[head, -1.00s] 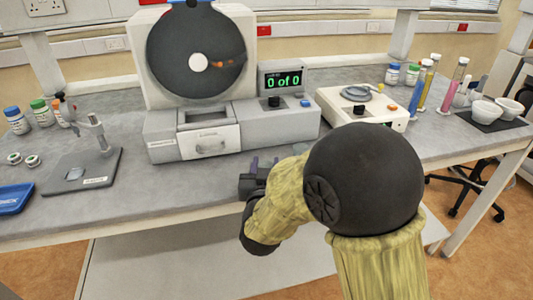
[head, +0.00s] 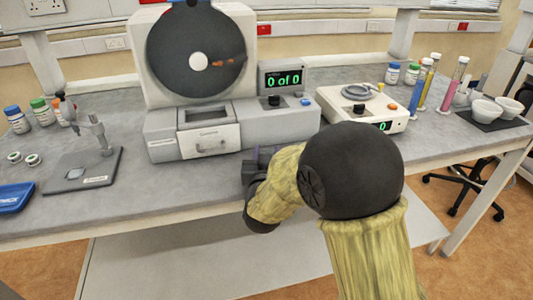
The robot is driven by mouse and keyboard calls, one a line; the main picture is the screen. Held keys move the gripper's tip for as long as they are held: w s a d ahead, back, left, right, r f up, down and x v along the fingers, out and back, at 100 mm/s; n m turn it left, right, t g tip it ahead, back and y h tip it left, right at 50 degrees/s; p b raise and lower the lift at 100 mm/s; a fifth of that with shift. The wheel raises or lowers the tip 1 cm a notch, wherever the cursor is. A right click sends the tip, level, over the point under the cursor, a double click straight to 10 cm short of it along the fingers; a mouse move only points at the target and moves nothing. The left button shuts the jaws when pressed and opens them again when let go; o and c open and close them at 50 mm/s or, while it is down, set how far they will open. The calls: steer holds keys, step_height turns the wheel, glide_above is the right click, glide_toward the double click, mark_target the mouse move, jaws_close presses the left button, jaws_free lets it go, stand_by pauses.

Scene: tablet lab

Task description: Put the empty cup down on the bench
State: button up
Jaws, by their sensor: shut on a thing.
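My gripper (head: 257,160) is at the front part of the bench (head: 330,165), just right of the grey counting machine's front drawer. Only a small part of its dark fingers shows past my yellow-sleeved arm. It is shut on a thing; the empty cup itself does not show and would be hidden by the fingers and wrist. I cannot tell whether anything in the fingers touches the bench.
The counting machine (head: 160,135) with a dark disc and a "0 of 0" display (head: 283,79) stands behind my gripper. A white balance-like device (head: 335,101) is to the right. A stand (head: 85,170) is to the left. White bowls (head: 487,109) sit far right.

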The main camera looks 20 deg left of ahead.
steer(key=shift+f, duration=0.15)
steer(key=o, duration=0.8)
steer(key=v, duration=1.2)
